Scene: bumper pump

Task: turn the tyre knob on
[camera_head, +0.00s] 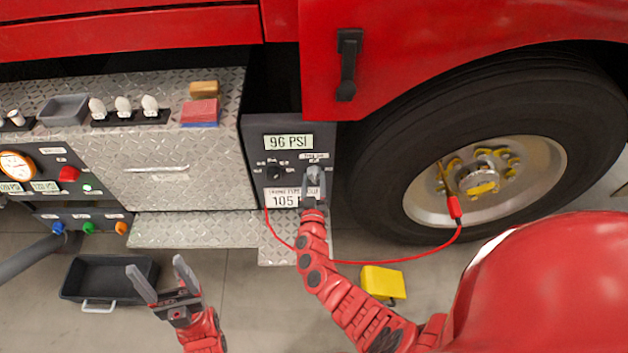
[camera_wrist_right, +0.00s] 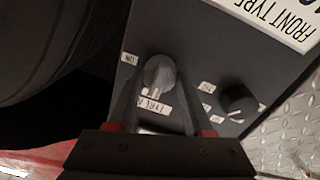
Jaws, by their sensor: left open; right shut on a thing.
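The dark panel (camera_head: 258,150) shows a 96 PSI display on top and a 105 plate below. The grey tyre knob (camera_wrist_right: 160,74) sits on this panel, with a "TYRE" label beside it and an "ON" label near it in the right wrist view. My right gripper (camera_head: 314,178) is at the panel's right side, its fingers on either side of the knob and shut on it. The fingers hide part of the knob and its label. My left gripper (camera_head: 160,270) is open and empty over the floor at the lower left.
A second, black knob (camera_wrist_right: 238,100) sits beside the tyre knob. A red hose (camera_head: 385,262) runs from the panel to the wheel (camera_head: 520,205). A yellow block (camera_head: 383,283) and a black tray (camera_head: 107,268) are on the floor. A diamond-plate step (camera_head: 190,230) juts out left of the panel.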

